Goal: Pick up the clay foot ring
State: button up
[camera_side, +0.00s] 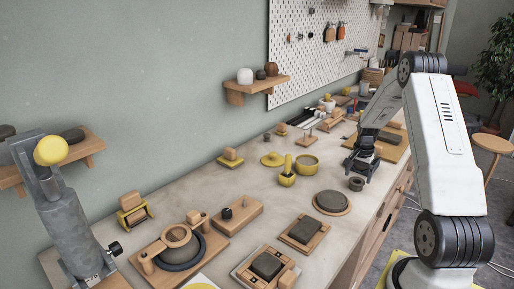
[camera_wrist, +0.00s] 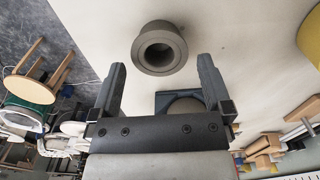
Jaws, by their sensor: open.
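The clay foot ring (camera_side: 356,184) is a small grey-brown ring on the worktop, just below my gripper (camera_side: 362,170) in the side view. In the wrist view the ring (camera_wrist: 160,48) shows its round hole and thick wall. It lies just ahead of the tips of my open gripper (camera_wrist: 161,70), about midway across the gap. The jaws are empty, and nothing seems to touch the ring.
A grey clay disc on a round board (camera_side: 331,203) lies left of and nearer than the ring. A yellow bowl (camera_side: 306,164) and a yellow stamp-like piece (camera_side: 287,175) stand to the left. A wooden board with a dark pad (camera_side: 390,139) lies behind my gripper.

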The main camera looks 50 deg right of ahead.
aim_at(357, 181)
jog(key=shift+f, duration=1.75)
jog(key=c, duration=1.2)
jog(key=shift+r, duration=0.1)
jog(key=shift+r, duration=0.4)
jog(key=r, duration=0.2)
jog(key=shift+s+a+r, duration=0.1)
jog(key=shift+s+r, duration=0.1)
jog(key=shift+r, duration=0.1)
jog(key=shift+s+a+r, duration=4.7)
jog(key=shift+a, duration=0.2)
